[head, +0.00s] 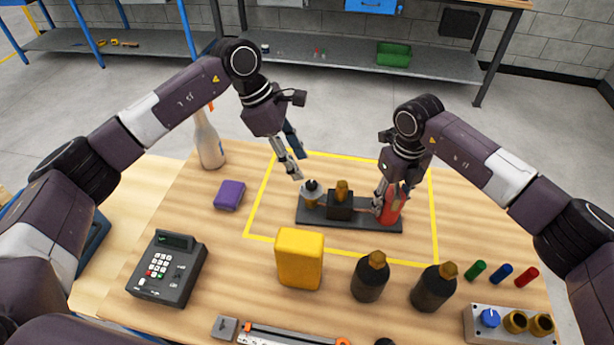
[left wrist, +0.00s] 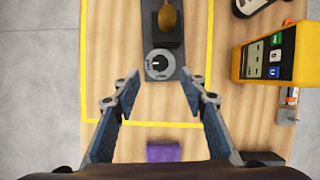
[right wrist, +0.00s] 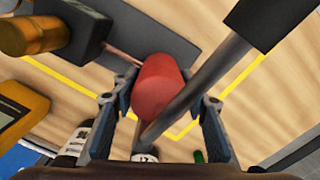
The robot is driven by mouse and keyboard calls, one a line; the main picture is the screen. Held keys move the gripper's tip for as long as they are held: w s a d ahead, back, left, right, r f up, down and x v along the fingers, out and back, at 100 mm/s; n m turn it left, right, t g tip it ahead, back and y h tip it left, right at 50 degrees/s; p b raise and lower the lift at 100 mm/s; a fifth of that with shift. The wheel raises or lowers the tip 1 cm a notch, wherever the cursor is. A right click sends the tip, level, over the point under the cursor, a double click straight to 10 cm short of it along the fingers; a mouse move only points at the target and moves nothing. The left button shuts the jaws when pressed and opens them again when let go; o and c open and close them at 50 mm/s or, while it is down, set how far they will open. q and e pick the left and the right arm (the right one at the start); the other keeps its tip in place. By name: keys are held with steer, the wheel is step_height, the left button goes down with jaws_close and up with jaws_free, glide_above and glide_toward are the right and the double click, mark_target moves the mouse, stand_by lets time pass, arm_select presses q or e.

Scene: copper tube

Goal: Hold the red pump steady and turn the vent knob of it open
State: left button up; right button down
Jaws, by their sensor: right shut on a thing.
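The red pump (head: 391,207) is a red cylinder on the right end of a dark base plate (head: 349,219). My right gripper (head: 390,198) is shut on it; in the right wrist view the red cylinder (right wrist: 160,85) sits between the fingers. A round knob (head: 311,189), dark with a silvery ring, stands on the plate's left end. From above in the left wrist view, the knob (left wrist: 159,64) shows a pale mark on its dark face. My left gripper (head: 294,168) is open and empty, above and just left of the knob, not touching it.
A black block with a brass top (head: 341,200) stands mid-plate, between knob and pump. A purple block (head: 229,194), a pale bottle (head: 208,143), a yellow block (head: 300,258) and two dark bottles (head: 370,279) stand around. Yellow tape outlines the work area.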

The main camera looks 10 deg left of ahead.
mark_target(310, 183)
arm_select(q)
steer(key=x, duration=0.6)
steer(key=shift+f, duration=0.2)
steer(key=shift+c, duration=0.2)
jaws_close()
